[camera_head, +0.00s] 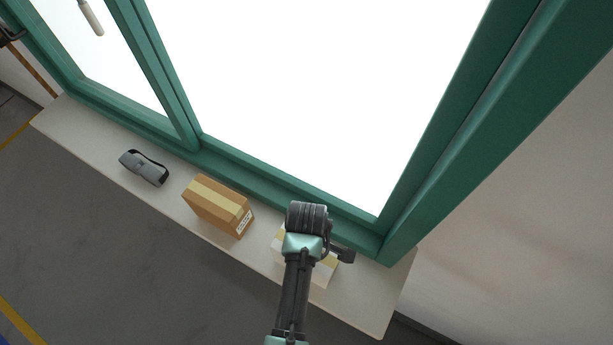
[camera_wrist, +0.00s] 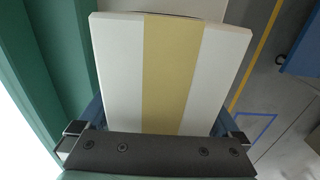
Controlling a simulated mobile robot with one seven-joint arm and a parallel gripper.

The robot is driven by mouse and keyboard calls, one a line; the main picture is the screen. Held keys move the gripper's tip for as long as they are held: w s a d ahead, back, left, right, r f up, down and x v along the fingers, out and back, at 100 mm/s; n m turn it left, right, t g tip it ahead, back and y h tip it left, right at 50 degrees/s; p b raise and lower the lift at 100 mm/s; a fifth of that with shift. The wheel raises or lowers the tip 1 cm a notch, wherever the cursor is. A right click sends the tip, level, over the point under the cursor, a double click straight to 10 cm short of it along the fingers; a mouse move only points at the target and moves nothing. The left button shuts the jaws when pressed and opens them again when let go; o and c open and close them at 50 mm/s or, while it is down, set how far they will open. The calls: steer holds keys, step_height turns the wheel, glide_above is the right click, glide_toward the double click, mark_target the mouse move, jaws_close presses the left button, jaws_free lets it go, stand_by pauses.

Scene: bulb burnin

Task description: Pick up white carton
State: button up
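The white carton (camera_wrist: 118,70) has a yellow-tan tape band down its middle and fills the centre of the wrist view. In the head view the white carton (camera_head: 324,274) stands on the sill, partly hidden under my arm. My gripper (camera_wrist: 155,135) is at the carton, with one finger along its left side and one along its right. The carton's top hides much of the fingers, so I cannot tell whether they press on it or stand just clear.
A brown carton (camera_head: 212,212) with a tan band stands on the pale sill (camera_head: 365,310), left of the white one. A grey strapped object (camera_head: 143,168) lies further left. The green window frame (camera_head: 260,180) runs close behind them. Sill space at the right is clear.

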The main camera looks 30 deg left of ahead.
steer(key=c, duration=1.2)
steer(key=shift+r, duration=0.1)
steer(key=shift+c, duration=0.2)
